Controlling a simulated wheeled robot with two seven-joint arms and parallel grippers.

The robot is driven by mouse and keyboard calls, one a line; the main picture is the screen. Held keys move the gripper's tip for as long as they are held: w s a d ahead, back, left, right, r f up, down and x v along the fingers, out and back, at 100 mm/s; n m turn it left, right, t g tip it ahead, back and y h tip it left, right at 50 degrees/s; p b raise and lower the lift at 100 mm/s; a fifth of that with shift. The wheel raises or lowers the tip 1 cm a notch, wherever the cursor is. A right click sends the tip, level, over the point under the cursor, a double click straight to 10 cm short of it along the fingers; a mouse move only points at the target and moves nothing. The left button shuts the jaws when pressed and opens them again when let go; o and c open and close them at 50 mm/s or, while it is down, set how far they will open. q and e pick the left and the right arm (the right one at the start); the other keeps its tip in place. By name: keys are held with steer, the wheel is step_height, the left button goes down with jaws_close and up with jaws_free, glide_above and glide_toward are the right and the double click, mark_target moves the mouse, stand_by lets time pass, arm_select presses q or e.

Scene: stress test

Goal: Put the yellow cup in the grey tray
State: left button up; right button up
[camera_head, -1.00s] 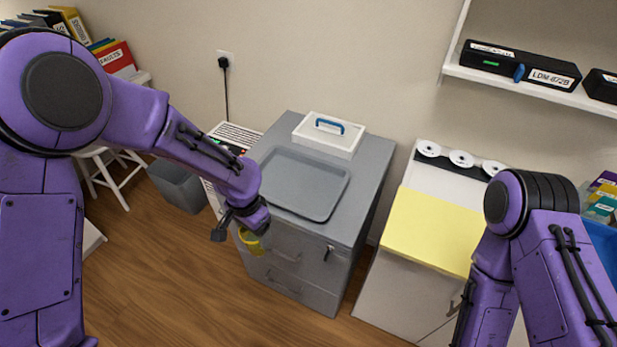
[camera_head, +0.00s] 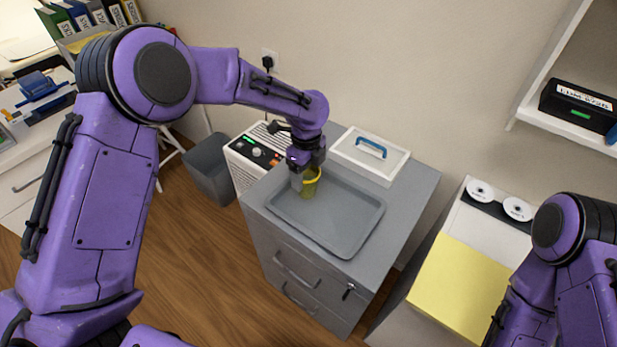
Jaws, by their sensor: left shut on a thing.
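The grey tray (camera_head: 345,235) lies on top of a grey drawer cabinet (camera_head: 400,225) and looks empty apart from the cup over it. My left gripper (camera_head: 304,183) is shut on the yellow cup (camera_head: 309,188), over the tray's back left part. The gripper partly covers the cup. I cannot tell whether the cup's base touches the tray floor. My right arm (camera_head: 560,270) shows at the lower right, but its gripper is out of the picture.
A white box lid with a blue handle (camera_head: 371,148) lies behind the tray on the cabinet. A white appliance with knobs (camera_head: 255,150) and a grey bin (camera_head: 208,165) stand to the left. A yellow sheet (camera_head: 455,285) covers part of the counter at right.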

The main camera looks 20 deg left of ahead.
mark_target(307, 179)
arm_select(q)
steer(key=f, duration=0.1)
steer(key=w+f+p, duration=0.1)
steer(key=f, duration=0.1)
steer(key=w+f+p, duration=0.1)
steer(key=f, duration=0.1)
steer(key=shift+w+a+f, duration=0.1)
steer(key=shift+a+f, duration=0.1)
steer(key=shift+a, duration=0.1)
steer(key=shift+f, duration=0.35)
steer(key=o, duration=1.2)
steer(key=shift+c, duration=0.2)
step_height(307, 179, up, 12)
steer(key=b, duration=0.2)
steer(key=shift+r+b, duration=0.2)
steer(key=shift+b, duration=0.2)
